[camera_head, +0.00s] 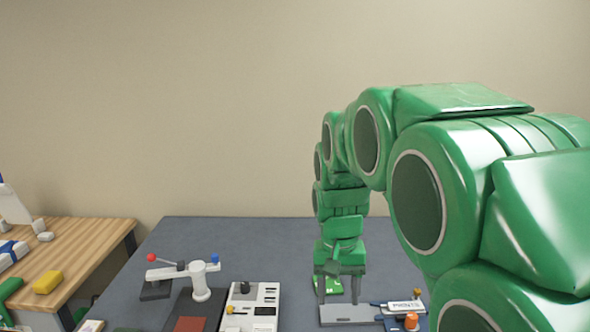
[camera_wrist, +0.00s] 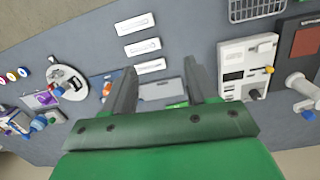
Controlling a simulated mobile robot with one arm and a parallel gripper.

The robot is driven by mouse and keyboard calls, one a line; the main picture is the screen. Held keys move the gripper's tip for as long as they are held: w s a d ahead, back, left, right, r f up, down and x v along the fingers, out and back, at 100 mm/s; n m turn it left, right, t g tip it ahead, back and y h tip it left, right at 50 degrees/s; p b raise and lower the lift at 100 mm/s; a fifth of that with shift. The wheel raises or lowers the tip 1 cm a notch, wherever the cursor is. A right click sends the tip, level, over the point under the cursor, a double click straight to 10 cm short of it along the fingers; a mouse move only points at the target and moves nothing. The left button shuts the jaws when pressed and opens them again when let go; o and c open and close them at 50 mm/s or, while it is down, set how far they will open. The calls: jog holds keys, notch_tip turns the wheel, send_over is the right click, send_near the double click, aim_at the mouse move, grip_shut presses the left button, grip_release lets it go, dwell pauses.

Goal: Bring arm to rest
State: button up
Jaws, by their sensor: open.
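My green arm arches over the right side of the head view, and its end hangs down over the grey table (camera_head: 300,235). My gripper (camera_head: 335,293) points downward above a grey plate (camera_head: 347,313) on that table. In the wrist view my gripper (camera_wrist: 158,82) shows two grey fingers spread apart with nothing held between them. The grey plate (camera_wrist: 157,91) shows beyond the fingertips. Whether the fingertips touch anything is hard to tell.
A white control box (camera_head: 252,306) and a white lever stand (camera_head: 200,280) with red and blue knobs stand left of my gripper. A wooden table (camera_head: 85,245) with a yellow block (camera_head: 47,282) is at far left. A wire basket (camera_wrist: 257,8) shows in the wrist view.

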jog(key=s+d+f, duration=0.1)
jog(key=s+d, duration=0.2)
jog(key=s, duration=1)
jog(key=s+d+f+n, duration=0.1)
jog(key=s+d+f, duration=0.1)
jog(key=s, duration=1.1)
jog(key=shift+s+d+f+g, duration=0.15)
jog(key=shift+s+d+g, duration=0.2)
jog(key=shift+d, duration=0.35)
